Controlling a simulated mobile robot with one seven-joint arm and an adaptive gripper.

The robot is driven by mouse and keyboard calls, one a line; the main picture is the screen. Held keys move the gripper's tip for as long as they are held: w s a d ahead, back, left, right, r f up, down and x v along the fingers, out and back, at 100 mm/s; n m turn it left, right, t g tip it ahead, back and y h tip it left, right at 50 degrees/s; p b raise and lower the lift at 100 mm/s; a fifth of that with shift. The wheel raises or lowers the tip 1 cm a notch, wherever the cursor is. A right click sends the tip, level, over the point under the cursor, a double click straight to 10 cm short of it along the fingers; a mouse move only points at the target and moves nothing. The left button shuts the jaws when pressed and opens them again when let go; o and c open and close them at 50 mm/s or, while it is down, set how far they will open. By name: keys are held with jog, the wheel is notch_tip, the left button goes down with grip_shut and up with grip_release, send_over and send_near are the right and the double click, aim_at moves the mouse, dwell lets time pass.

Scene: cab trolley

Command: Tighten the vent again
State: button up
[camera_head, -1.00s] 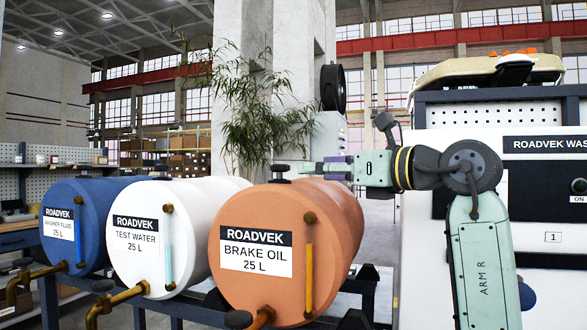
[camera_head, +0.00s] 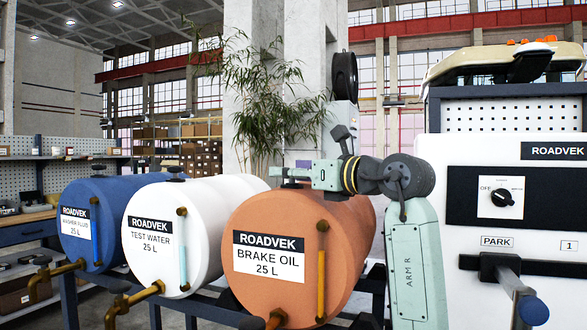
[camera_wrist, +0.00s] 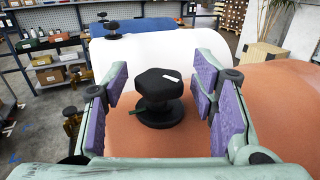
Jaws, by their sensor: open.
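The brake oil tank (camera_head: 268,215) is an orange drum lying on its side. Its vent is a black lobed knob (camera_wrist: 158,84) with a white mark, on a round black base on top of the tank. My gripper (camera_head: 284,173) is at the top of this tank. In the wrist view my gripper (camera_wrist: 160,88) is open, with purple pads on both sides of the knob and gaps between pads and knob. The white test water tank (camera_head: 160,250) and blue washer fluid tank (camera_head: 80,255) have similar black vents (camera_head: 176,172) (camera_head: 98,168).
Brass taps (camera_head: 135,302) stick out in front of the tanks. A white panel (camera_head: 470,210) with a rotary switch (camera_head: 502,197) and a lever (camera_head: 515,285) stands at the right. Shelves (camera_wrist: 55,60) and a plant (camera_head: 262,115) are behind.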

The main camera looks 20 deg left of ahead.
jog(key=c, duration=1.1)
